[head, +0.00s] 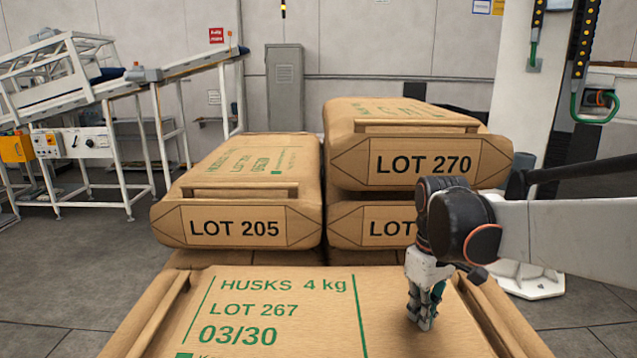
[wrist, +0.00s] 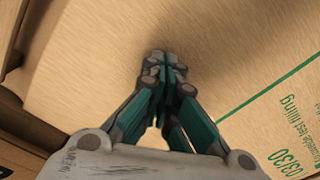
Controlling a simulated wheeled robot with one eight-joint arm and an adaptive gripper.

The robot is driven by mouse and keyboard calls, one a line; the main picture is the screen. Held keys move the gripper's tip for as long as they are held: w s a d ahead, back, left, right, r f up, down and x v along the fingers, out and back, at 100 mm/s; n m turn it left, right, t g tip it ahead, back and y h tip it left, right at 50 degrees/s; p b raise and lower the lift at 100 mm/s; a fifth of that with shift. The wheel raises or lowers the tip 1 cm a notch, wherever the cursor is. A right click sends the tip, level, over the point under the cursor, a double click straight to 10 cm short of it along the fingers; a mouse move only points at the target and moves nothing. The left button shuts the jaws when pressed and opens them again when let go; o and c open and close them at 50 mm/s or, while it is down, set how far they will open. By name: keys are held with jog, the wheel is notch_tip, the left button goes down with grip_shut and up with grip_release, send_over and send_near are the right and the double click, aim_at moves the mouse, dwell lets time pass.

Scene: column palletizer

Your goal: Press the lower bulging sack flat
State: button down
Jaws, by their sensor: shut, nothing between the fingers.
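A brown paper sack marked LOT 267 (head: 290,320) lies nearest in the head view, its top showing green print. It fills most of the wrist view too (wrist: 240,45). My gripper (head: 424,322) points down over the right part of this sack, with its fingers together and empty. In the wrist view the fingertips (wrist: 168,65) are at or very near the paper, with a soft shadow beside them; I cannot tell if they touch. Behind it lie a LOT 205 sack (head: 240,180) on the left and a LOT 270 sack (head: 420,150) on the right, both with rounded tops.
Under the LOT 270 sack lies another sack (head: 365,225), partly hidden by my arm. A conveyor (head: 170,75) stands at the back left and a grey cabinet (head: 285,85) by the wall. Grey floor (head: 65,265) is free at the left.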

jog(key=shift+s+f, duration=0.25)
jog(key=shift+f, duration=0.1)
jog(key=shift+r, duration=0.1)
jog(key=shift+w+r+p, duration=0.2)
jog(key=shift+r+p, duration=0.15)
jog(key=shift+r, duration=0.2)
notch_tip(320, 180, up, 8)
jog(key=p, duration=0.5)
